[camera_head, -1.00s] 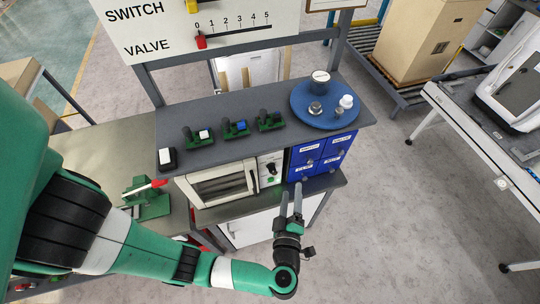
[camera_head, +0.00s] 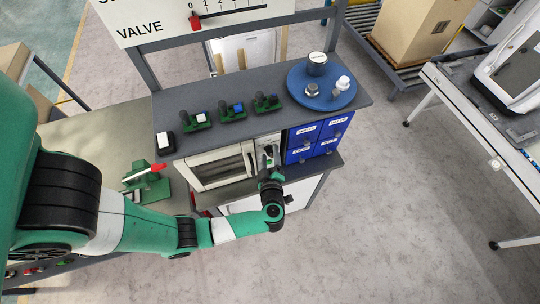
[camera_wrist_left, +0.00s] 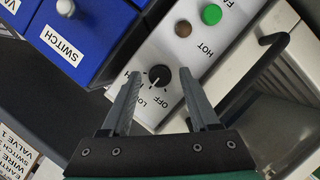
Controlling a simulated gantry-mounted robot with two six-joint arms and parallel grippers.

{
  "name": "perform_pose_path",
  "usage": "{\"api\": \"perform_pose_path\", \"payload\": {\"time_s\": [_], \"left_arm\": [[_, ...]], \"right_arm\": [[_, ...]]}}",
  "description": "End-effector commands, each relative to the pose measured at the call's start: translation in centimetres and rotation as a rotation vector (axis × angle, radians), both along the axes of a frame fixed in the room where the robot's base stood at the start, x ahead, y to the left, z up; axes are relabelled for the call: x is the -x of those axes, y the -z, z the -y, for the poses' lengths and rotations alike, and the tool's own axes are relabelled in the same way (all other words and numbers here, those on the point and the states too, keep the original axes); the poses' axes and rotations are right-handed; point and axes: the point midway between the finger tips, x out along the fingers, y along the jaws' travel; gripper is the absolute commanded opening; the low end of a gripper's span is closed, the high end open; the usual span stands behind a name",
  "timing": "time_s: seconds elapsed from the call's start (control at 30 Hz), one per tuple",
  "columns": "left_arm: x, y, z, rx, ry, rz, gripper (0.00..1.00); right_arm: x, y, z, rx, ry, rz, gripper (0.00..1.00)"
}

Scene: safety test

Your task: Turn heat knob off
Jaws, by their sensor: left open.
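The black heat knob (camera_wrist_left: 160,76) sits on the white control panel (camera_wrist_left: 168,50) of the oven. OFF and LOW are printed beside it, and a light pointer mark on it faces roughly towards these labels; the exact setting is unclear. In the left wrist view my left gripper (camera_wrist_left: 162,80) is open, its fingertips on either side of the knob with gaps; contact is not visible. In the head view the left gripper (camera_head: 268,165) is in front of the panel and largely covers it. The white oven (camera_head: 222,168) is left of the panel. My right gripper is not in view.
Blue labelled drawers (camera_head: 318,138) stand right beside the panel. The dark oven handle (camera_wrist_left: 250,72) is close to the right finger in the wrist view. Green switch blocks (camera_head: 232,112) and a blue round tray (camera_head: 321,98) are on the shelf above.

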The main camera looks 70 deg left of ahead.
Motion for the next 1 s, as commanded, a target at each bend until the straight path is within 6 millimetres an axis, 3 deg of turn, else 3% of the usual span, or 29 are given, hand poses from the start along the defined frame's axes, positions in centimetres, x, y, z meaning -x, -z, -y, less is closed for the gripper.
{"api": "perform_pose_path", "payload": {"time_s": [0.27,0.6,0.63,1.0], "left_arm": [[-0.13,0.05,-0.29,0.0,0.001,0.0,0.61],[-0.12,0.04,-0.27,0.0,0.001,0.001,0.02],[-0.12,0.04,-0.27,0.0,0.001,0.001,0.0],[-0.09,0.09,-0.27,0.0,0.001,0.021,0.0]], "right_arm": [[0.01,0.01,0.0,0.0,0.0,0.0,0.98],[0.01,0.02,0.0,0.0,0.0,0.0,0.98],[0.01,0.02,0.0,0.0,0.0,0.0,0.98],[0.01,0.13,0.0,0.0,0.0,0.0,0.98]]}}
